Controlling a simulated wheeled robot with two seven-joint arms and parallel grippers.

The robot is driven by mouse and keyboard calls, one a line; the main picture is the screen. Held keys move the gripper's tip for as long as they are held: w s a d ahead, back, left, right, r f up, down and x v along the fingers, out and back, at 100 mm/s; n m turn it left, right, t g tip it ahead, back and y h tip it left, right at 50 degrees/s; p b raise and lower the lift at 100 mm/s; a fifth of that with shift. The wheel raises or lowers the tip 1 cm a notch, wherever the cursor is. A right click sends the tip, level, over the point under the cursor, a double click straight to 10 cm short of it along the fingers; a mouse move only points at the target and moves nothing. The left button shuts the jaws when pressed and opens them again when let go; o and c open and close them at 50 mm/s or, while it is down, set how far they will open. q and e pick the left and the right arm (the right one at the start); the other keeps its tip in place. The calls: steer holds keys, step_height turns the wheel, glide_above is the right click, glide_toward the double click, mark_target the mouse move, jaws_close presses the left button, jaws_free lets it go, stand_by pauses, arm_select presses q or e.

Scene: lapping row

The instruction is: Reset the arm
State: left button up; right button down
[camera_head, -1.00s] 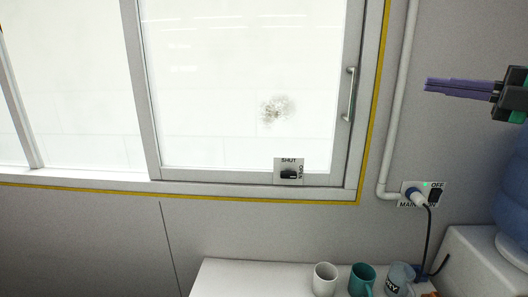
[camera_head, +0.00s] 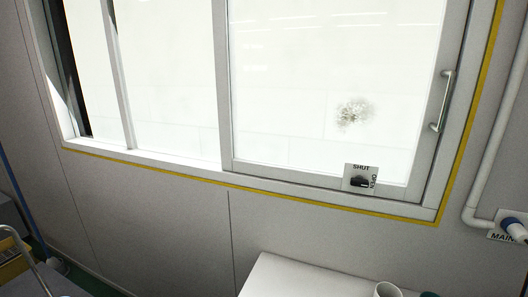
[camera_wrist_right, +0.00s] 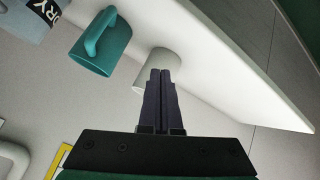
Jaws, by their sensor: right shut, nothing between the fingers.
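My right gripper (camera_wrist_right: 160,99) shows in the right wrist view, its two dark fingers together with nothing between them. Beyond its fingertips is a white mug (camera_wrist_right: 163,62), partly hidden behind them; I cannot tell the gap between them. Neither gripper shows in the head view. My left gripper is in no current view.
The white table (camera_head: 300,277) is at the bottom of the head view, with the white mug (camera_head: 388,290) at its edge of view. Above it is a sliding window with a handle (camera_head: 441,101) and a SHUT/OPEN latch (camera_head: 360,180). A pipe (camera_head: 497,130) and plug (camera_head: 514,230) are at right.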

steer(key=s+a+f+g+y, duration=0.3)
steer(key=s+a+f+g, duration=0.2)
steer(key=s+a+f, duration=0.45)
steer(key=s+f+g+b, duration=0.1)
steer(key=s+f+b, duration=0.15)
steer(key=f, duration=0.95)
steer(key=s+f+g+b, duration=0.1)
steer(key=s+f+b, duration=0.15)
steer(key=f, duration=0.95)
steer(key=s+d+f+b, duration=0.3)
steer(key=s+f+b, duration=0.1)
steer(key=s+f, duration=1.2)
step_height(320, 180, down, 4)
steer(key=shift+s+r+n+g, duration=0.15)
steer(key=shift+r+n+g, duration=0.05)
steer(key=shift+n+g, duration=0.2)
steer(key=shift+d, duration=0.1)
